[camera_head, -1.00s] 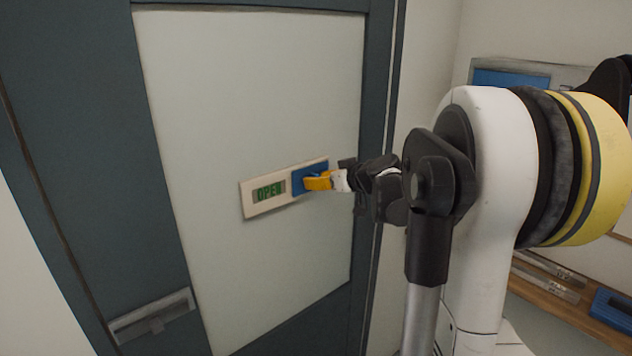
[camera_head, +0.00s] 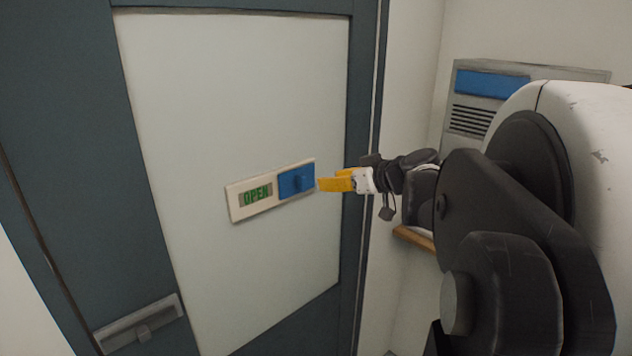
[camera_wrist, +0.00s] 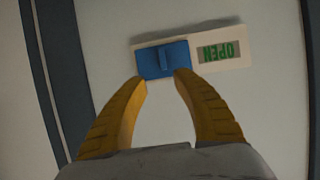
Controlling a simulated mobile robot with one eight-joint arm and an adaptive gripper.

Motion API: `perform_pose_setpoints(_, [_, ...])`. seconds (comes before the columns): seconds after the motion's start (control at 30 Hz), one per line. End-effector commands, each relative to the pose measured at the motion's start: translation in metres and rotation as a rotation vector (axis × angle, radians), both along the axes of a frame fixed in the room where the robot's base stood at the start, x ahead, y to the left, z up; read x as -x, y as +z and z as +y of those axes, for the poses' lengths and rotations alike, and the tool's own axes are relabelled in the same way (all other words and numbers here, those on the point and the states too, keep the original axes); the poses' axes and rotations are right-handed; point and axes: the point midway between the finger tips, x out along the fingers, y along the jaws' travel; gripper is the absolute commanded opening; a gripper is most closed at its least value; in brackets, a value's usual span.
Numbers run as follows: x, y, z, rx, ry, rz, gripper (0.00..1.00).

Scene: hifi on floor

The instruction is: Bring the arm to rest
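My gripper (camera_head: 322,184) has yellow fingers and stands just right of the blue slider (camera_head: 298,180) on the door sign (camera_head: 249,199), apart from it in the head view. In the wrist view my gripper (camera_wrist: 159,80) is open, its fingers spread with nothing between them. The blue slider (camera_wrist: 153,62) with its raised knob lies just beyond the fingertips. The sign's window (camera_wrist: 219,53) shows green letters, upside down there; in the head view they read OPEN.
The sign is on a pale door panel (camera_head: 230,90) in a dark frame (camera_head: 360,110). A metal handle (camera_head: 140,325) is at the lower left. A grey box with a blue label (camera_head: 490,84) hangs on the right wall, with a wooden shelf edge (camera_head: 412,238) below.

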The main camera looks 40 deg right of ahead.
Motion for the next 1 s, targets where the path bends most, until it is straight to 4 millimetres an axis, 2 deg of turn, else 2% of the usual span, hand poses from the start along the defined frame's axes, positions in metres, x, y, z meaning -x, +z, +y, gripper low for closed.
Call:
perform_pose_setpoints(0.53, [0.002, 0.001, 0.000, 0.000, 0.001, 0.000, 0.34])
perform_pose_setpoints(0.63, [0.001, -0.008, 0.010, -0.007, 0.008, 0.012, 0.34])
perform_pose_setpoints(0.67, [0.001, -0.014, 0.017, -0.010, 0.014, 0.022, 0.34])
perform_pose_setpoints(0.77, [0.001, -0.050, 0.057, -0.038, 0.038, 0.081, 0.34])
perform_pose_setpoints(0.87, [0.008, -0.104, 0.116, -0.072, 0.067, 0.175, 0.34])
perform_pose_setpoints(0.9, [0.014, -0.129, 0.141, -0.082, 0.077, 0.220, 0.34])
perform_pose_setpoints(1.0, [0.036, -0.189, 0.198, -0.096, 0.086, 0.323, 0.34])
